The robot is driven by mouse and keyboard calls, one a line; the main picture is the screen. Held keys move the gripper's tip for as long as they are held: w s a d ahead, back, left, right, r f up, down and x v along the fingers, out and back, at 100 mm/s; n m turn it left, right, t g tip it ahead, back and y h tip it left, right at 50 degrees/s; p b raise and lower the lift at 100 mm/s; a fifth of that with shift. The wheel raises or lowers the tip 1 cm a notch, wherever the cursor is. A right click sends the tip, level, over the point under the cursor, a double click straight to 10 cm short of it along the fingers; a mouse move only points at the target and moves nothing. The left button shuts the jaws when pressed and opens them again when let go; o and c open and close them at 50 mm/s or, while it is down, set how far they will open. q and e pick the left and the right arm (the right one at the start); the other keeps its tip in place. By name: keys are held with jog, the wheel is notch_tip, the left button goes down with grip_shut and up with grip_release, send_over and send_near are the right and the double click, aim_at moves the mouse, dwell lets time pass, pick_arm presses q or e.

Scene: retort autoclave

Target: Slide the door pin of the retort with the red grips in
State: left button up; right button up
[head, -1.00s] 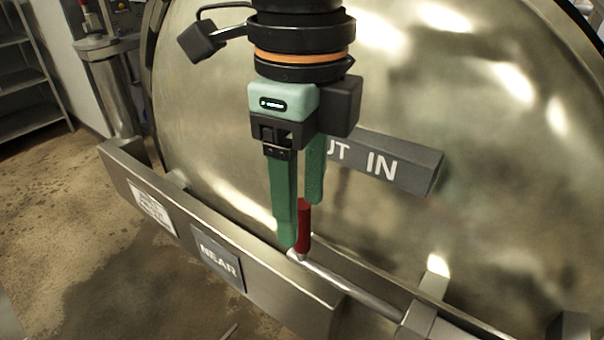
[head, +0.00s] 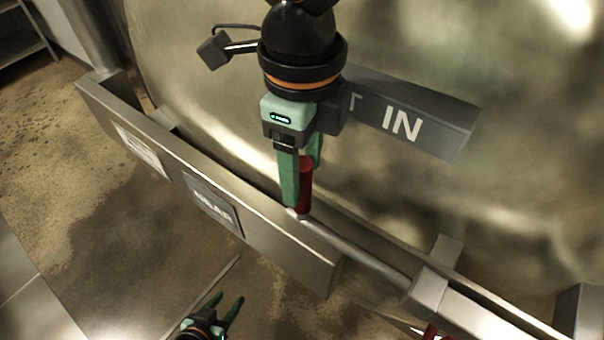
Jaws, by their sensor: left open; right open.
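The retort's door pin is a bright steel rod (head: 355,252) lying along the rail, its right end meeting a metal block (head: 428,290). A red grip (head: 305,187) stands up from the rod's left end. My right gripper (head: 303,188) comes down from above, open, with its green fingers either side of the red grip; contact is unclear. A second red piece (head: 432,333) shows at the bottom edge, mostly cut off. My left gripper (head: 230,298) is open and empty, low over the floor.
A grey bar sign (head: 410,118) reading "IN" sticks out right of my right gripper, its left part hidden. The large metal door (head: 200,100) stands behind. A thick rail (head: 270,245) with plates runs in front. Floor is open at left.

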jog(key=shift+f, duration=1.3)
jog(key=shift+c, duration=0.4)
grip_shut()
